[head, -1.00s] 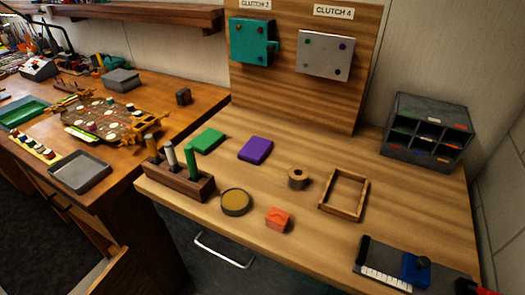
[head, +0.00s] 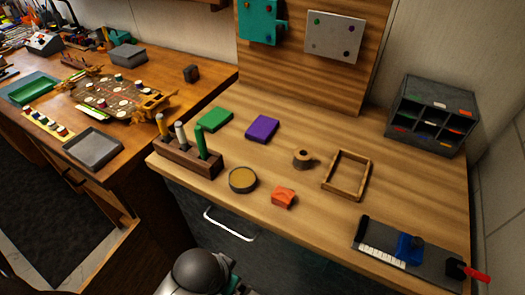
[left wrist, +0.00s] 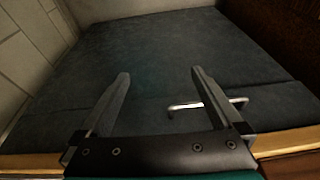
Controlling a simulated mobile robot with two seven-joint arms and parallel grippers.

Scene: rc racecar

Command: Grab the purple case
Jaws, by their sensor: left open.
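The purple case (head: 262,128) lies flat on the wooden workbench (head: 330,215), to the right of a green case (head: 214,119). My left gripper (left wrist: 158,85) shows in the left wrist view, open and empty, with its two fingers spread in front of the dark cabinet front. A grey rounded part of my arm shows at the bottom of the head view. The purple case is out of the left wrist view. My right gripper is not in either view.
A wooden tool holder (head: 185,158), a round tin (head: 243,180), an orange block (head: 284,197), a tape roll (head: 304,159) and a wooden frame (head: 346,175) stand around the case. A grey compartment rack (head: 430,115) is at the back right. A drawer handle (head: 229,226) juts out below the front edge.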

